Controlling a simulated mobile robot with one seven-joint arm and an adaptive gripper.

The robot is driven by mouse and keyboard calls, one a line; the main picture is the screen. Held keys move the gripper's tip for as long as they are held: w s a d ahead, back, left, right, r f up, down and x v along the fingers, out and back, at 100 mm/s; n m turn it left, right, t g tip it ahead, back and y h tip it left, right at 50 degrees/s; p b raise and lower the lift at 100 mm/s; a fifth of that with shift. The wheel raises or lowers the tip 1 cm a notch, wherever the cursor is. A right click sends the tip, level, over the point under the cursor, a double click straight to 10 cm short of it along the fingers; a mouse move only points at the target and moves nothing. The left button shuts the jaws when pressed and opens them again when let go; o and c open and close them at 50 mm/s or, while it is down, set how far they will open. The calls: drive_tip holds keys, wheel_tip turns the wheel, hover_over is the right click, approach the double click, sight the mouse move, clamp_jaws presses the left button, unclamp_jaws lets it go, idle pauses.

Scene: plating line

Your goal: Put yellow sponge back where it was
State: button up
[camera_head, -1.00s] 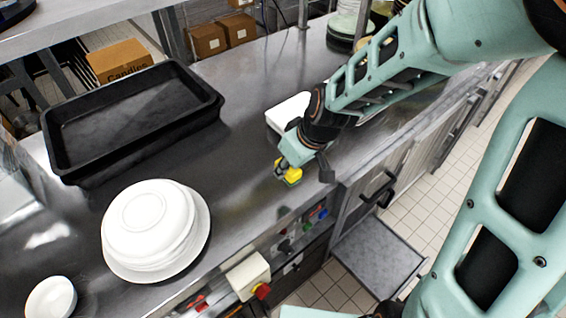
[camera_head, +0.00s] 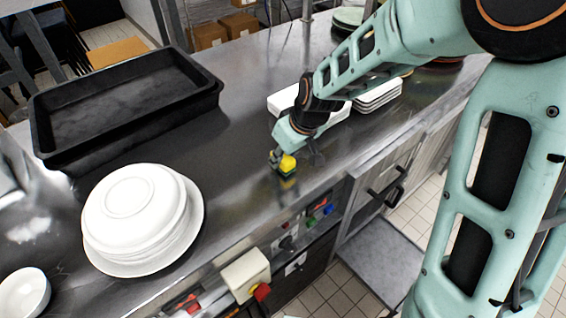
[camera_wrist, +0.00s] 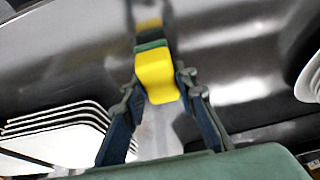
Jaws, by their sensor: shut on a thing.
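The yellow sponge (camera_head: 287,166) has a dark green layer and is held at the end of my arm, over the steel counter (camera_head: 240,180) near its front edge. In the wrist view the sponge (camera_wrist: 156,78) sits between the two fingers of my gripper (camera_wrist: 158,98), which is shut on it. The same gripper shows in the head view (camera_head: 280,158), pointing down. A reflection below the sponge shows in the counter; whether the sponge touches the steel, I cannot tell.
White bowls stacked on a plate (camera_head: 140,215) and a small bowl (camera_head: 22,293) stand at left. Black trays (camera_head: 120,105) lie behind them. Stacked white square dishes (camera_head: 378,95) stand behind my wrist. The counter between the trays and the sponge is clear. A control panel (camera_head: 300,235) is below the front edge.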

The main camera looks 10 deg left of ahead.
drive_tip(key=shift+f, duration=0.25)
drive_tip(key=shift+f, duration=0.15)
drive_tip(key=o, duration=1)
drive_tip(key=shift+r, duration=0.35)
drive_tip(key=p+v, duration=0.1)
drive_tip(key=v, duration=1)
drive_tip(key=shift+s+d+r, duration=0.15)
drive_tip(key=shift+r, duration=0.15)
